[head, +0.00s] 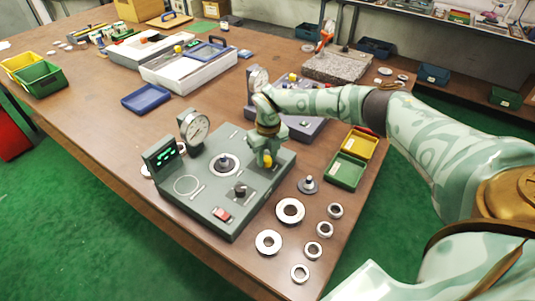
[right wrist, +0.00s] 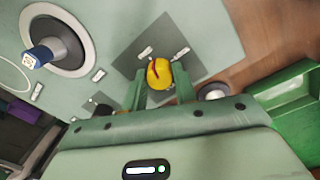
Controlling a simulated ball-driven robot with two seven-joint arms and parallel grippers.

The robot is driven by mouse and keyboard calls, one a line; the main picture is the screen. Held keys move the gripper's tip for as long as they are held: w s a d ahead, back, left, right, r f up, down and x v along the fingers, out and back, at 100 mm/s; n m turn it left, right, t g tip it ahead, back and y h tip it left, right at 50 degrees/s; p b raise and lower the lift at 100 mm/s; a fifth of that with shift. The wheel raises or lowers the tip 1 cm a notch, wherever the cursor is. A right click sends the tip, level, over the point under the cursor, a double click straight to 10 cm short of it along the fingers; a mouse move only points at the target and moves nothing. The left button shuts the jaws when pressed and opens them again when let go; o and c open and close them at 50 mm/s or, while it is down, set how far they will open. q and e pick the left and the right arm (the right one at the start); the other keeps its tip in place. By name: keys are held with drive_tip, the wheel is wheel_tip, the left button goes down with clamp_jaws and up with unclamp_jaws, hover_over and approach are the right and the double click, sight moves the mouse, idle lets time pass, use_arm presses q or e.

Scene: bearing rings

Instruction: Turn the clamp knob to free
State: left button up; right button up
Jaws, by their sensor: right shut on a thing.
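The clamp knob is yellow with a red mark on top; it shows in the right wrist view (right wrist: 160,72) and low under the gripper in the head view (head: 267,161). It sits on a dark square with pale labels, on the grey-green gauge fixture (head: 205,205). My right gripper (head: 266,153) points down over the fixture's right part. In the right wrist view its two green fingers (right wrist: 160,84) are shut on the knob, one on each side. The knob's lower part is hidden by the fingers. My left gripper is not in view.
The fixture carries a dial gauge (head: 195,125), a green-lit display (head: 164,153), a central spindle (head: 224,163), a black knob (head: 240,189) and a red switch (head: 221,214). Several metal rings (head: 290,210) lie to its right, near a green bin (head: 346,171). Another grey fixture (head: 308,127) stands behind my right forearm.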

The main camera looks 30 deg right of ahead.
sight(268, 157)
drive_tip(key=shift+n, duration=1.6)
drive_tip(key=shift+p, duration=0.3)
drive_tip(key=o, duration=1)
drive_tip(key=r+p, duration=0.1)
drive_tip(key=r, duration=0.4)
drive_tip(key=r+p, duration=0.1)
drive_tip(key=r, duration=0.5)
drive_tip(key=r+p, duration=0.1)
drive_tip(key=r, duration=0.4)
drive_tip(key=shift+d+r+p, duration=0.15)
drive_tip(key=shift+d+p, duration=0.15)
drive_tip(key=shift+d, duration=0.05)
